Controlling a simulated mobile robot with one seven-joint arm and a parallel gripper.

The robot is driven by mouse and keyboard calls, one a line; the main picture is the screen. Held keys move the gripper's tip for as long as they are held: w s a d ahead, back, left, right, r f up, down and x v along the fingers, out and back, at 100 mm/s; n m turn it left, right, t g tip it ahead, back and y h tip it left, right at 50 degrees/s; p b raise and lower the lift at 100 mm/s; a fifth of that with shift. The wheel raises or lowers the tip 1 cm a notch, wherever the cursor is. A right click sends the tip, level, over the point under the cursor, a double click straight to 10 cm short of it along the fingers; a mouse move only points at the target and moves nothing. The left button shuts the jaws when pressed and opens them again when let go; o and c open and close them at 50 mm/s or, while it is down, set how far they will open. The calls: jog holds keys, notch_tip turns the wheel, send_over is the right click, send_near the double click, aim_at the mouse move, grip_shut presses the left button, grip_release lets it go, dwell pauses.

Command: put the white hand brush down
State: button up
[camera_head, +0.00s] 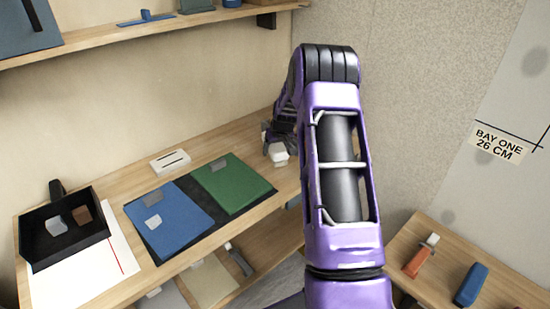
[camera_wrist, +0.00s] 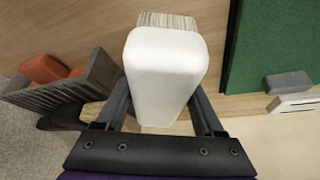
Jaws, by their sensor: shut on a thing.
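The white hand brush (camera_wrist: 165,65) is between the fingers of my gripper (camera_wrist: 162,105), which is shut on it. Its pale bristles (camera_wrist: 167,20) show beyond the white body, over the wooden bench top. In the head view the brush (camera_head: 279,154) is at the right end of the bench (camera_head: 292,178), just right of the green folder. My gripper (camera_head: 272,138) is partly hidden there behind my arm. I cannot tell whether the bristles touch the wood.
The green folder (camera_head: 236,188) and blue folder (camera_head: 170,220) lie on a dark mat. A white slotted block (camera_head: 170,162) sits behind them, and a black tray (camera_head: 65,250) is at left. A grey slatted holder (camera_wrist: 85,88) with an orange thing (camera_wrist: 45,68) is near the gripper.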

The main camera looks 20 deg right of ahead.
aim_at(277, 153)
jog(key=shift+f, duration=1.65)
jog(key=shift+f+b, duration=0.2)
jog(key=shift+b, duration=0.15)
jog(key=o, duration=1.4)
jog(key=shift+r, duration=0.1)
jog(key=shift+r+p, duration=0.25)
jog(key=shift+p, duration=0.1)
jog(key=v, duration=1.1)
jog(key=shift+s+r+p, duration=0.2)
jog(key=shift+r+p, duration=0.1)
